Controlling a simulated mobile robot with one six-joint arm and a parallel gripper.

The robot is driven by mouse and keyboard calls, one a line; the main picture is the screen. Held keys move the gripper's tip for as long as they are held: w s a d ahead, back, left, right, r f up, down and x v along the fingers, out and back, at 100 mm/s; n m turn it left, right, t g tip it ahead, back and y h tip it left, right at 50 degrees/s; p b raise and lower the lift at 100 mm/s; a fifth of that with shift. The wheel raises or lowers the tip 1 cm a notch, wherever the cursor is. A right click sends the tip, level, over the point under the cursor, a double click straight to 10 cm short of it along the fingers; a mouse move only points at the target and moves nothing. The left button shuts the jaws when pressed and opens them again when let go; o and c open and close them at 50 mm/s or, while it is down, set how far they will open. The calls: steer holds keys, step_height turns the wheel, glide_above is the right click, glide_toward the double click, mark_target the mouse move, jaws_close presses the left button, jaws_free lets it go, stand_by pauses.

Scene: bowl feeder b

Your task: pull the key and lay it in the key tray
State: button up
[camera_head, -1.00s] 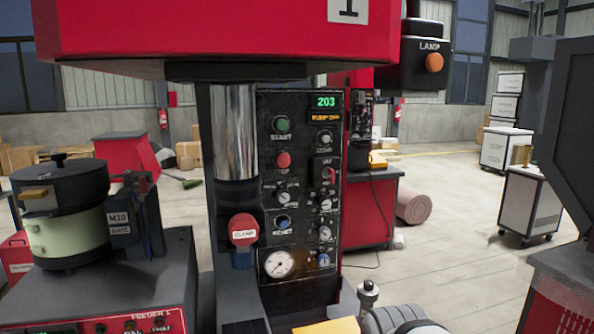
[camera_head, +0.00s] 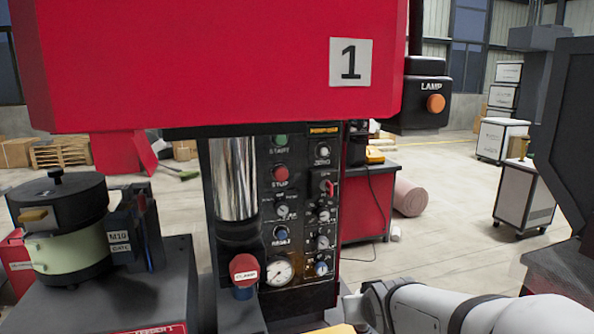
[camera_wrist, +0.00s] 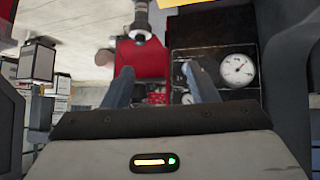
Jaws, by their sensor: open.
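The black control panel (camera_head: 300,225) of machine 1 stands in the middle of the head view. A small red key-like piece (camera_head: 331,188) sits upright in a switch on its right side. My gripper (camera_wrist: 163,82) shows only in the wrist view, with its two fingers apart and nothing between them. The panel's white gauge (camera_wrist: 237,69) appears right of the fingers there, and the gripper is apart from it. The key is not clearly visible in the wrist view. I cannot identify a key tray in either view.
The red machine housing (camera_head: 220,65) overhangs the panel and covers its top. A red CLAMP knob (camera_head: 244,268) juts out at the panel's lower left. A bowl feeder (camera_head: 65,225) stands left. A dark machine (camera_head: 560,150) bounds the right. A yellow piece (camera_head: 338,328) shows at the bottom edge.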

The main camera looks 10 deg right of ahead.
steer(key=w+r+n+t+y+p, duration=0.1)
steer(key=w+r+t+p, duration=0.4)
steer(key=w+r, duration=0.45)
steer(key=n+t+y+p, duration=0.2)
steer(key=t+y, duration=0.1)
glide_toward(331, 191)
steer(key=w, duration=0.1)
steer(key=shift+w+d+f+y, duration=0.1)
steer(key=shift+w+f+y, duration=0.1)
steer(key=shift+w+y, duration=0.1)
steer(key=shift+s, duration=0.1)
steer(key=w, duration=0.3)
steer(key=w+a, duration=0.1)
steer(key=w, duration=0.3)
steer(key=shift+w+a+f, duration=0.1)
steer(key=shift+a+f, duration=0.05)
steer(key=shift+a, duration=0.1)
steer(key=shift+w+a, duration=0.1)
steer(key=shift+w, duration=0.75)
steer(key=shift+b, duration=0.85)
